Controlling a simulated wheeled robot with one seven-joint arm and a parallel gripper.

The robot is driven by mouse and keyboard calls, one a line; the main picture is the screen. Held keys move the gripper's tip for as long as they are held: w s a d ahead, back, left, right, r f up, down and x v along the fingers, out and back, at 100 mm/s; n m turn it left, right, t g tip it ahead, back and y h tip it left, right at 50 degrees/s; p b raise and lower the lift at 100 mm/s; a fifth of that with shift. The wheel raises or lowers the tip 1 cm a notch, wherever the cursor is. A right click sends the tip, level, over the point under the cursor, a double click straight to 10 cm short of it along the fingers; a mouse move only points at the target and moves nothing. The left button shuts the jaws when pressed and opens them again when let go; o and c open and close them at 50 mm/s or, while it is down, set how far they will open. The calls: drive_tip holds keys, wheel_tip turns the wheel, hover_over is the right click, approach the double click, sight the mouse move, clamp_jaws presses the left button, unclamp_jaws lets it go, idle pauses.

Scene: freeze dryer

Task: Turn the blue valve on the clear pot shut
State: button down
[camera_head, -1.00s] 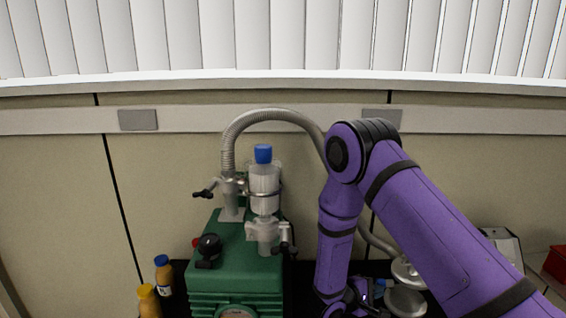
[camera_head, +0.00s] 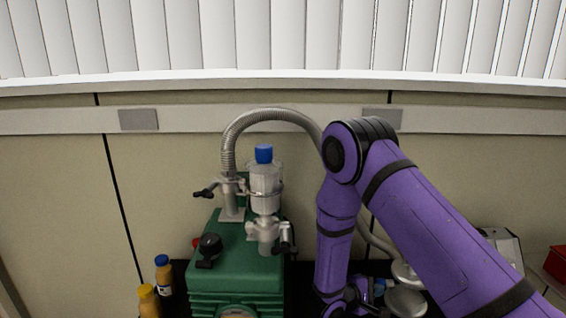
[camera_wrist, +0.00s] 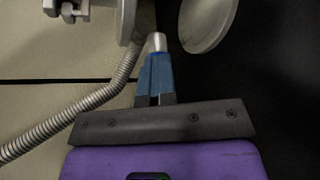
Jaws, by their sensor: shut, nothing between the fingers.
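The blue valve (camera_wrist: 156,73) is a tapered blue shape with a pale metal stub, just beyond my fingertips in the wrist view. It shows as a small blue patch in the head view (camera_head: 379,288), partly behind my arm. My gripper (camera_wrist: 155,99) is shut, its dark fingers at the valve's wide end; I cannot tell whether they touch it. The clear pot's clear wall is hard to make out; round pale plates (camera_wrist: 207,22) show beside the valve and at the lower right of the head view (camera_head: 405,300).
A green pump (camera_head: 240,262) with a clear bottle (camera_head: 265,188) and black-handled fittings stands left of my arm. A ribbed hose (camera_head: 270,115) arches from it behind my arm. Two small bottles (camera_head: 163,275) stand at the pump's left. A wall is behind.

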drive_tip(key=shift+w+d+r, duration=0.25)
drive_tip(key=shift+w+r, duration=0.15)
drive_tip(key=shift+r, duration=0.15)
drive_tip(key=shift+s+r, duration=0.15)
idle(0.4)
drive_tip(key=a, duration=0.6)
drive_tip(key=shift+s+a, duration=0.15)
drive_tip(key=shift+s, duration=0.05)
idle(0.3)
